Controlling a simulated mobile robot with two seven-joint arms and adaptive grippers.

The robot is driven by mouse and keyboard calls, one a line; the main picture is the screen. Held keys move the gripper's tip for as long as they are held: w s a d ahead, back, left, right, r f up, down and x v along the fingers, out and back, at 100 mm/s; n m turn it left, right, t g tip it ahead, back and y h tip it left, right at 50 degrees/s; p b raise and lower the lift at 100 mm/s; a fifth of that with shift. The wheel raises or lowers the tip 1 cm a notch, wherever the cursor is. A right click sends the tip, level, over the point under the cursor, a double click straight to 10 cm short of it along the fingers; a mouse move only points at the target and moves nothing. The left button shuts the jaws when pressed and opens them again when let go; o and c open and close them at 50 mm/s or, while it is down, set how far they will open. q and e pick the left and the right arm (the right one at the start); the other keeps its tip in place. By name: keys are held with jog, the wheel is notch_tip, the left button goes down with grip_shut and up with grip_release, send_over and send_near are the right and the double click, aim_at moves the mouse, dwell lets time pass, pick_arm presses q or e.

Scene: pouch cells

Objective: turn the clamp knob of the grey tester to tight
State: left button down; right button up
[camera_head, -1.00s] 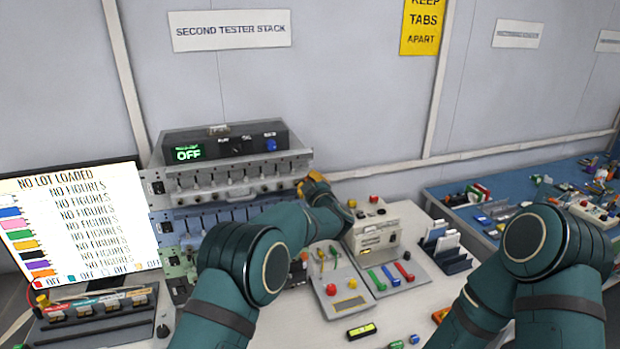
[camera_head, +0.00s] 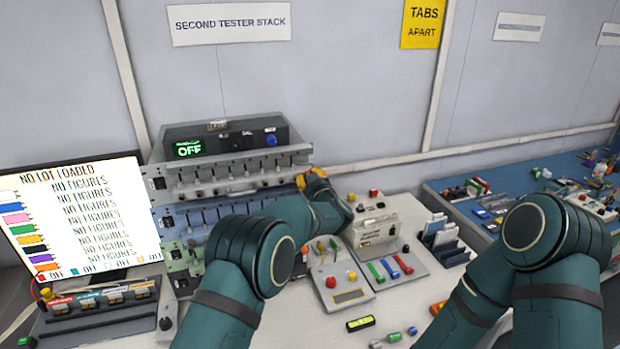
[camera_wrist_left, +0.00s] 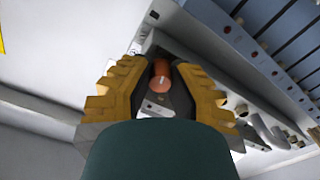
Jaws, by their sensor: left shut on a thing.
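The grey tester (camera_head: 245,182) is the upper tier of the stack at the back left, with a row of clamps along its front. My left gripper (camera_head: 313,183) is at the right end of the stack, partly hidden by my left forearm. In the left wrist view its yellow fingers (camera_wrist_left: 160,90) are closed around an orange-brown knob (camera_wrist_left: 162,84) with a pale mark on its face. The knob is hidden in the head view. My right arm shows at the right, but its gripper is out of view.
A blue tester (camera_head: 182,222) sits directly below the grey one, with a greenish tier under it. A dark box (camera_head: 222,141) reading OFF stands on top. A lit screen (camera_head: 75,220) is at left. A cream device (camera_head: 375,228) and a button box (camera_head: 338,283) stand right of the stack.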

pick_arm(q)
jog(key=shift+r, duration=0.2)
jog(key=c, duration=0.8)
grip_release()
jog(key=shift+a+f, duration=0.1)
jog(key=v, duration=1.2)
